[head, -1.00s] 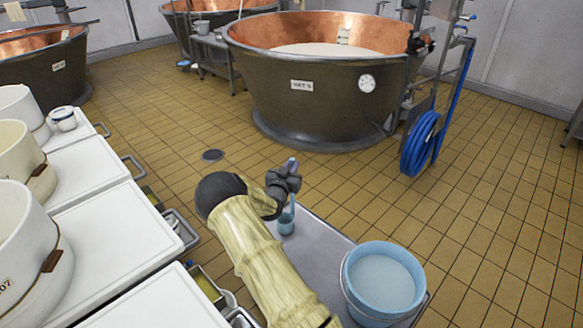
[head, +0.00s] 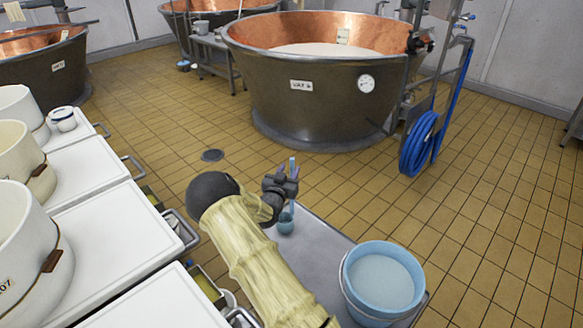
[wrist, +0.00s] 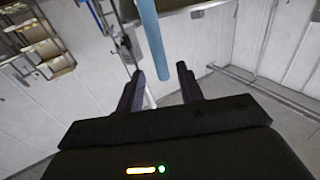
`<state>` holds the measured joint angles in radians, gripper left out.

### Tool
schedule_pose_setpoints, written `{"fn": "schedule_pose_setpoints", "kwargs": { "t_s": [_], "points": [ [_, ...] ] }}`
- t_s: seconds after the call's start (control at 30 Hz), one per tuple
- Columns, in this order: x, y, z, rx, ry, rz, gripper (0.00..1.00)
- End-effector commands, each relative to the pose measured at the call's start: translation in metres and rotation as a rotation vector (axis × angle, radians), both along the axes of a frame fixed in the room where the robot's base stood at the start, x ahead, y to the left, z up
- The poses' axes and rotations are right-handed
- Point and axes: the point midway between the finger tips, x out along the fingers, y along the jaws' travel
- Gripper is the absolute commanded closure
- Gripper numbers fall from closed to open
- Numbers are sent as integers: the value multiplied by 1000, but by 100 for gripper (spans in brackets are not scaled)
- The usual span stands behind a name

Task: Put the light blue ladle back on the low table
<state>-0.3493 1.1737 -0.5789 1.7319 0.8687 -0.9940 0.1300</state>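The light blue ladle (head: 286,224) stands upright with its cup at the far end of the low grey table (head: 313,244). Its cup appears to rest on the tabletop. Its handle rises past my gripper (head: 287,173), which hides part of it in the head view. In the wrist view the handle (wrist: 152,38) comes down from the top edge, its end between my two fingers (wrist: 160,85). The fingers are spread, with a gap on both sides of the handle. My gripper is open and holds nothing.
A light blue bucket (head: 382,281) of pale liquid stands at the table's near right. White counters (head: 110,235) with white tubs run along the left. A large copper vat (head: 310,100) stands beyond, with a blue hose (head: 418,145) beside it. Tiled floor lies open at right.

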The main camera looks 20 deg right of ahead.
Motion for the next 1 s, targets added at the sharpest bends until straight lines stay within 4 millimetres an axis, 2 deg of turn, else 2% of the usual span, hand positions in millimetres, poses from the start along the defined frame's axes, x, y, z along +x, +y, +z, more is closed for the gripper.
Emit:
{"fn": "schedule_pose_setpoints", "kwargs": {
  "t_s": [0.3, 0.47, 1.0],
  "points": [
    [-48, 43, -1, 0, 3, 3, 63],
    [-64, 56, -1, -1, 1, 0, 63],
    [-69, 60, -1, 0, 0, -1, 63]
  ]
}}
